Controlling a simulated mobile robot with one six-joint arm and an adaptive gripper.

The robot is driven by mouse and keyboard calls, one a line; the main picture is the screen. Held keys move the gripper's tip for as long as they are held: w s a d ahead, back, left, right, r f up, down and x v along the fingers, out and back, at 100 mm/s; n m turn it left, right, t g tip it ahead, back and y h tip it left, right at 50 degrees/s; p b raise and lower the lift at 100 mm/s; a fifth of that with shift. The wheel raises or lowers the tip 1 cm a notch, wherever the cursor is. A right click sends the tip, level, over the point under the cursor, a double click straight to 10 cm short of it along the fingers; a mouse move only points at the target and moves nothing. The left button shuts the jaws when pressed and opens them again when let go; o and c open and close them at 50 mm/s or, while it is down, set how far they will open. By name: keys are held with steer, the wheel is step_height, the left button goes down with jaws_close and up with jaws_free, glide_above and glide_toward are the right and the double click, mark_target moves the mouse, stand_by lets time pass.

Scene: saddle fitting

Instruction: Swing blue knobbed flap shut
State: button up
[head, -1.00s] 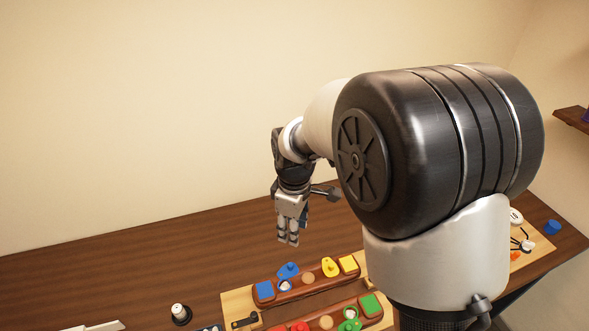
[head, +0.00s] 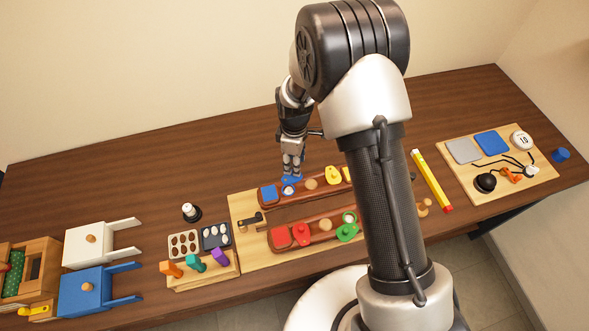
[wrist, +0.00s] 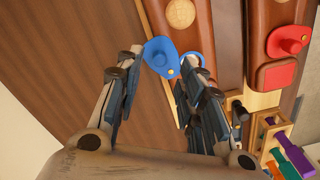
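The blue knobbed flap (head: 291,181) is swung out to the far side of the back brown block (head: 325,187), beside a blue-rimmed opening (head: 289,190) with something white in it. In the wrist view the flap (wrist: 160,58) shows its round knob, and the blue rim (wrist: 199,57) is partly hidden by a finger. My gripper (head: 291,170) points down just above and behind the flap. In the wrist view the fingers (wrist: 164,60) are spread, with the flap showing between and beyond the tips. I cannot tell whether they touch it.
A yellow flap (head: 333,174) sits on the same block. The front block (head: 311,231) carries red and green flaps. White (head: 88,242) and blue (head: 84,290) pieces and a peg stand (head: 203,270) lie left. Bare table lies behind the blocks.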

mark_target(292, 175)
steer(key=shift+f, duration=2.35)
jaws_close()
